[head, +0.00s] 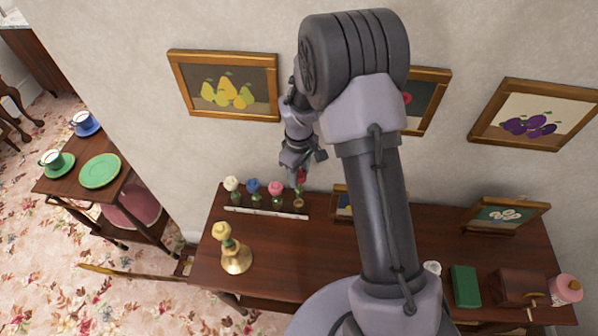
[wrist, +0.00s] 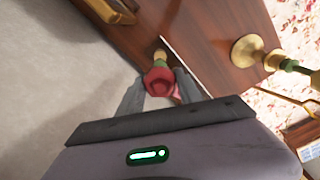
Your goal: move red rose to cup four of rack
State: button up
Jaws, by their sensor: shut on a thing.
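The rack (head: 262,212) is a pale strip at the back left of the dark table, with a row of small cups. A white rose (head: 232,184), a blue rose (head: 253,186) and a pink rose (head: 276,188) stand in its first three cups from the left. My gripper (head: 299,172) is shut on the red rose (head: 301,178), bloom up, over the rightmost cup (head: 298,203). The red rose also shows between the fingers in the wrist view (wrist: 158,82). I cannot tell whether its stem is inside the cup.
A brass candlestick (head: 236,256) stands in front of the rack. A small frame (head: 342,203) stands just right of it. The wall with a pear picture (head: 222,88) is close behind. A green box (head: 466,286) and a brown box (head: 520,287) are at the right.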

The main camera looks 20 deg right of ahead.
aim_at(299, 190)
jog(key=shift+f+b, duration=1.1)
jog(key=shift+f, duration=0.75)
jog(key=shift+f+b, duration=1.9)
jog(key=shift+f, duration=0.25)
jog(key=shift+f, duration=0.1)
jog(key=shift+r+p, duration=1.2)
jog(key=shift+r, duration=0.55)
jog(key=shift+f, duration=0.2)
dwell(0.4)
jog(key=shift+f+b, duration=0.3)
jog(key=shift+b, duration=0.25)
jog(key=shift+f+b, duration=0.7)
jog(key=shift+f, duration=0.15)
